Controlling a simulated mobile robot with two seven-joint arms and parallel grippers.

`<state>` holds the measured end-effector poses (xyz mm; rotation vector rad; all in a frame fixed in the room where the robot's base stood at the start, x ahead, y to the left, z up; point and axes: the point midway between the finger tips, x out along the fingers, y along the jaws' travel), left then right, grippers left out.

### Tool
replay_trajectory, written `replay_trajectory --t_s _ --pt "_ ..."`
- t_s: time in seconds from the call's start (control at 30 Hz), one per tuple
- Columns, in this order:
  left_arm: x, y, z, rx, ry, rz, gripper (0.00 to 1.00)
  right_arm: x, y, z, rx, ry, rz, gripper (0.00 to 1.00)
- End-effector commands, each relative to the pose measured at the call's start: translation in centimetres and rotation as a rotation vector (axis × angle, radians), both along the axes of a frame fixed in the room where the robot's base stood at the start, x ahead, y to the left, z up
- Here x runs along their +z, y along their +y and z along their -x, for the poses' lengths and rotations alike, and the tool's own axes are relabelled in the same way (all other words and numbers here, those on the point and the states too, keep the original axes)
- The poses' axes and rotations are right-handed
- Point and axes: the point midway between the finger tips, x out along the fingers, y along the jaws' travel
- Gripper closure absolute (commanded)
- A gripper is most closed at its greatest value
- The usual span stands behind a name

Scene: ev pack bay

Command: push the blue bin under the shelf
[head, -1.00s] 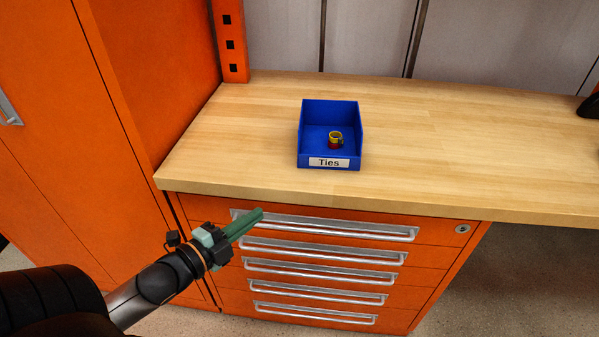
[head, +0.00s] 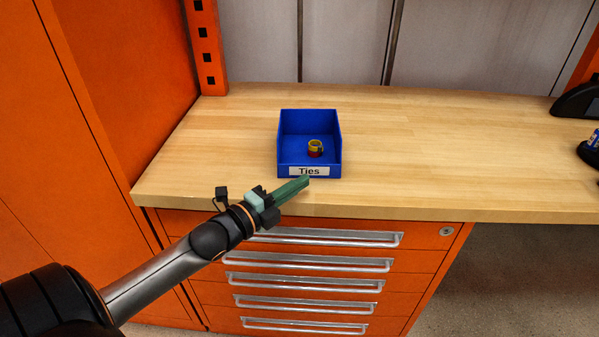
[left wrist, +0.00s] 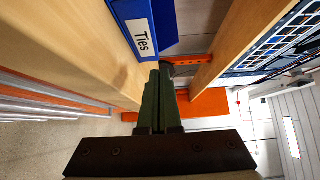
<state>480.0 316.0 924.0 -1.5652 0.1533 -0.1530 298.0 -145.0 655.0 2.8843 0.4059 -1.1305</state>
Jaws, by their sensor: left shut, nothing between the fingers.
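The blue bin (head: 322,133) stands upright on the wooden worktop, with its low front and "Ties" label facing me. A small yellow and red roll (head: 315,148) lies inside it. My left gripper (head: 305,182) is shut and empty, its green fingertips just in front of the bin's label near the worktop's front edge. In the left wrist view the fingertips (left wrist: 160,68) point past the label end of the bin (left wrist: 132,22); whether they touch it I cannot tell. A wooden shelf board (left wrist: 238,45) shows there too. My right gripper is out of view.
The worktop (head: 430,150) is clear behind and right of the bin. An orange drawer cabinet (head: 325,280) with several metal handles is below. An orange upright (head: 207,50) stands back left, and dark items (head: 578,100) sit far right.

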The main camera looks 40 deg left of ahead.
Motion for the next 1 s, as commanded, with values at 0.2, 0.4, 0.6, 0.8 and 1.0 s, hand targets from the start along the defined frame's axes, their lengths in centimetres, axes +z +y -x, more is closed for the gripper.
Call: replay_trajectory --t_s 0.2,0.4,0.6,0.8,1.0 --pt "0.0 1.4 -2.7 0.000 -0.001 -0.002 1.00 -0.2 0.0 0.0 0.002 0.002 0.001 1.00" --pt "0.0 2.1 -3.6 -0.001 0.000 -0.001 1.00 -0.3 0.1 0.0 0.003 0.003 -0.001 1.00" --pt "0.0 2.1 -3.7 0.000 0.000 0.000 1.00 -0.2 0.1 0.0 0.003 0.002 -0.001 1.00" --pt "0.0 2.2 -3.9 -0.001 0.000 -0.001 1.00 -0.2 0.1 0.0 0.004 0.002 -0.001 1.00" --pt "-0.1 3.7 -6.2 -0.002 -0.003 -0.005 1.00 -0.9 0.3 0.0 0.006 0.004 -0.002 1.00"
